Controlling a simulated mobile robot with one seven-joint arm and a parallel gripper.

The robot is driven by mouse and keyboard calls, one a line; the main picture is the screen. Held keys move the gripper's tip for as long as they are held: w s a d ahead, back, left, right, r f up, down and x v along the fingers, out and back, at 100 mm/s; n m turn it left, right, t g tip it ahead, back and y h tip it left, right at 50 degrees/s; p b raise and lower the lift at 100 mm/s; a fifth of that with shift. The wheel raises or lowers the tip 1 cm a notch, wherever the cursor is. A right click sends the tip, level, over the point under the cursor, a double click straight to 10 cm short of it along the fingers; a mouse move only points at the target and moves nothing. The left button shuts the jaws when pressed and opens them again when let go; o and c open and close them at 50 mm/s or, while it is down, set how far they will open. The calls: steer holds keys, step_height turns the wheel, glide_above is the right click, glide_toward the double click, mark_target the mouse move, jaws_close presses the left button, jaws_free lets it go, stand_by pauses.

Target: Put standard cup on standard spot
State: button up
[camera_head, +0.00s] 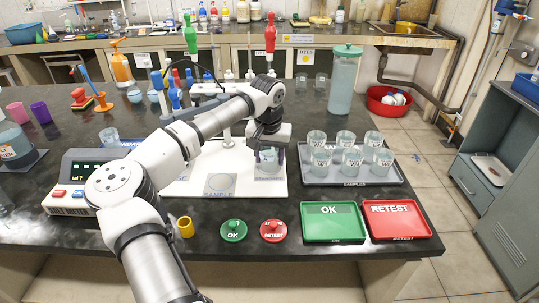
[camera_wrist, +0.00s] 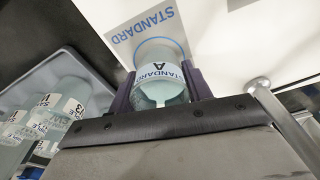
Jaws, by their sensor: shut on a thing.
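The standard cup (camera_wrist: 160,75) is clear, with a pale liquid and a label reading STANDARD A. My gripper (camera_wrist: 160,88) is shut on it, one dark finger on each side, in the wrist view. In the head view the cup (camera_head: 268,158) hangs below my gripper (camera_head: 269,147) over the right part of the white board. The grey standard spot (camera_wrist: 138,32), printed STANDARD, lies under and beside the cup in the wrist view; the spot (camera_head: 270,174) is partly covered in the head view. I cannot tell whether the cup touches it.
The grey sample spot (camera_head: 220,185) is left of the standard spot. A tray (camera_head: 352,179) of several sample cups stands close on the right. Green OK (camera_head: 334,237) and red RETEST (camera_head: 396,233) trays lie in front. The burette stand rises behind my gripper.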

steer(key=shift+f, duration=0.2)
steer(key=o, duration=1)
step_height(320, 180, up, 12)
steer(key=s+b, duration=0.1)
steer(key=shift+s+a+r, duration=0.15)
steer(key=shift+s+r, duration=0.05)
